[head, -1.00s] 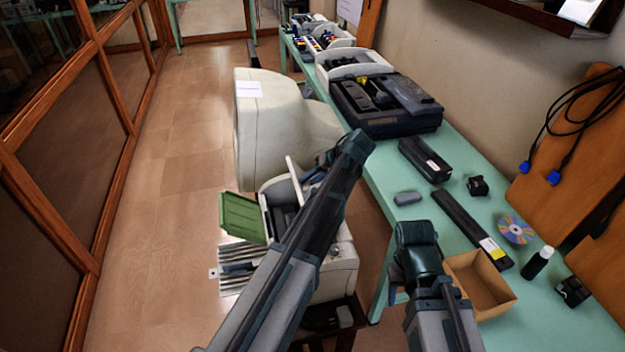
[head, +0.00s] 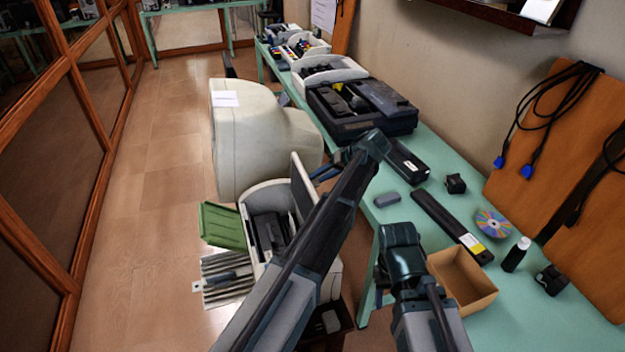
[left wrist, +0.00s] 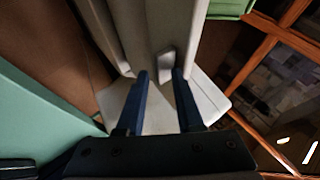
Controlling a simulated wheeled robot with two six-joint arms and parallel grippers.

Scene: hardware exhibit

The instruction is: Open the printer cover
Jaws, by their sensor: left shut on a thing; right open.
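The pale printer (head: 254,200) sits low beside the bench, with its dark inside exposed. Its cover (head: 302,188) stands raised and roughly upright at the printer's right side. My left gripper (head: 326,173) is at the cover's right side, its jaw partly hidden by my arm. In the left wrist view, the two blue fingers (left wrist: 161,95) are shut around a small pale tab (left wrist: 166,68) on the cover. A green flap (head: 222,226) hangs out at the printer's left. My right gripper (head: 384,280) is open, near the bench's front edge; its fingers are mostly hidden.
The green bench (head: 400,213) runs along the right with a cardboard box (head: 462,279), a disc (head: 493,224) and a long black cartridge (head: 446,222). A big cream monitor (head: 250,140) stands behind the printer. The floor to the left is clear.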

